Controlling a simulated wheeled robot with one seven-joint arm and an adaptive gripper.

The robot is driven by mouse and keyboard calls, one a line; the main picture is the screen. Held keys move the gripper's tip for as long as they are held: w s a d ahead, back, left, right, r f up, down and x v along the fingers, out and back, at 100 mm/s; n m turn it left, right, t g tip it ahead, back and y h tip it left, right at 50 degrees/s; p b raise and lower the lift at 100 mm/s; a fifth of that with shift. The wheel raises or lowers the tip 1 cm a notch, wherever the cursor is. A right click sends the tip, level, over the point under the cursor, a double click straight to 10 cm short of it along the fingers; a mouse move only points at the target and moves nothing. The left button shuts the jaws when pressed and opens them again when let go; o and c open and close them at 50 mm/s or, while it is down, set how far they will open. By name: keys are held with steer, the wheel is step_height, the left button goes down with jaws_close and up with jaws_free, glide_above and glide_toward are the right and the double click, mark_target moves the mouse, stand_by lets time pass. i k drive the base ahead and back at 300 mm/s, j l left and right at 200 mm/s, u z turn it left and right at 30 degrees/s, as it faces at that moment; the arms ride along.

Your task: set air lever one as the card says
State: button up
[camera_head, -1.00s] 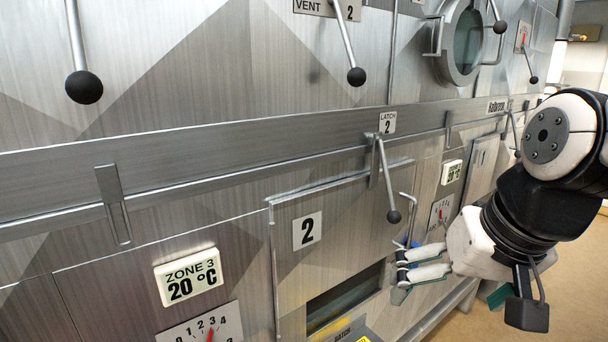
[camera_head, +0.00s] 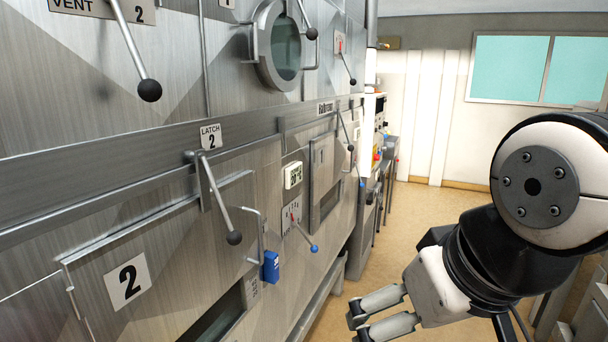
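No label naming air lever one is readable, and no readable setting card is seen. A lever with a blue ball end (camera_head: 313,248) sits over a numbered scale plate (camera_head: 293,214) on the dryer front, right of door 2. Farther along, a black-ball lever (camera_head: 352,80) hangs by a small plate with a red mark (camera_head: 340,42). My gripper (camera_head: 358,322) is at the bottom centre, in front of the dryer and right of the blue-ball lever. Its two pale fingers are apart with nothing between them. It touches no lever.
The vent 2 lever (camera_head: 150,90) and latch 2 lever (camera_head: 234,238) stick out from the metal front. A round porthole (camera_head: 280,45) is above. Tan floor (camera_head: 425,215) lies open to the right.

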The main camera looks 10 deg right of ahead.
mark_target(362, 185)
steer(key=z, duration=0.55)
steer(key=i+l+u, duration=0.5)
steer(key=i+l, duration=1.7)
steer(key=i, duration=0.15)
